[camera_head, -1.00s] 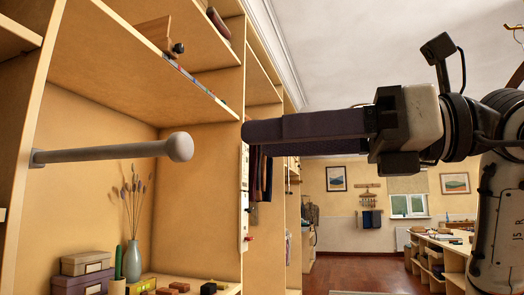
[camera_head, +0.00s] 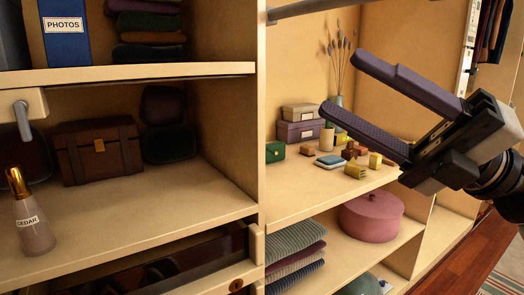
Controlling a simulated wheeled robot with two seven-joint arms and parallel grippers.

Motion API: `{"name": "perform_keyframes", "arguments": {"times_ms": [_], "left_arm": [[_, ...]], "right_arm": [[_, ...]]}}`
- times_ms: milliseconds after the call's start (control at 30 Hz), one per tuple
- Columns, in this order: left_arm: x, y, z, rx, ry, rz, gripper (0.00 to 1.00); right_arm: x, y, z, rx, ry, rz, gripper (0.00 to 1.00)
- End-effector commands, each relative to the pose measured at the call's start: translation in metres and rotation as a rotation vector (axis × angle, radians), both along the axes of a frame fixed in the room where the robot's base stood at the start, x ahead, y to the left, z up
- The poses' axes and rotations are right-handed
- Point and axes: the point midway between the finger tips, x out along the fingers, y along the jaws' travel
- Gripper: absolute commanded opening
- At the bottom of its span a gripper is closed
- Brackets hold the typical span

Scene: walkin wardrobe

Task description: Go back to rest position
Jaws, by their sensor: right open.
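My right gripper (camera_head: 342,82) comes in from the right side of the head view. Its two long dark purple fingers are spread apart and point up and to the left. Nothing is between them. It hangs in front of the open shelf compartment with small boxes and blocks, apart from the shelf boards as far as I can see. My left gripper does not show.
Left shelves hold a brown chest (camera_head: 97,150), a bottle labelled CEDAR (camera_head: 33,225) and a blue PHOTOS binder (camera_head: 65,30). The right compartment holds stacked boxes (camera_head: 298,131) and small blocks (camera_head: 355,170). Below are a pink round box (camera_head: 371,216) and folded clothes (camera_head: 295,250). Wooden floor (camera_head: 470,252) is at lower right.

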Motion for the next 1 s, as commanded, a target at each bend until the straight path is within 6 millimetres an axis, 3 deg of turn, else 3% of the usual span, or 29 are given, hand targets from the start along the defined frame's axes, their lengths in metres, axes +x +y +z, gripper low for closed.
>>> {"name": "perform_keyframes", "arguments": {"times_ms": [167,233,333,467,600,667,800,900,1000], "left_arm": [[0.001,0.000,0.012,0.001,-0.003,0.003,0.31],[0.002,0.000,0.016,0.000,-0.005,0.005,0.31],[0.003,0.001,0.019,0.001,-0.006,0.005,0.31],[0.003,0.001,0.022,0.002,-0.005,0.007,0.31],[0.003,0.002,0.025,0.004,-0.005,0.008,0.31],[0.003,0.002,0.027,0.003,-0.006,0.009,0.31],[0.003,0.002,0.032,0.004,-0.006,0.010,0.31],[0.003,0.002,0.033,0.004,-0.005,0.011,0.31],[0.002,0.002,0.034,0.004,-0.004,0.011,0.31]], "right_arm": [[0.061,-0.024,-0.076,0.372,0.425,-0.029,0.49],[0.082,-0.036,-0.121,0.501,0.601,-0.077,0.49],[0.100,-0.052,-0.194,0.657,0.844,-0.162,0.49],[0.100,-0.066,-0.293,0.806,1.131,-0.289,0.49],[0.072,-0.072,-0.398,0.921,1.420,-0.431,0.49],[0.052,-0.072,-0.439,0.960,1.539,-0.492,0.49],[-0.009,-0.067,-0.526,1.028,1.809,-0.633,0.49],[-0.057,-0.060,-0.573,1.056,1.976,-0.722,0.49],[-0.098,-0.052,-0.604,1.072,2.106,-0.788,0.49]]}}
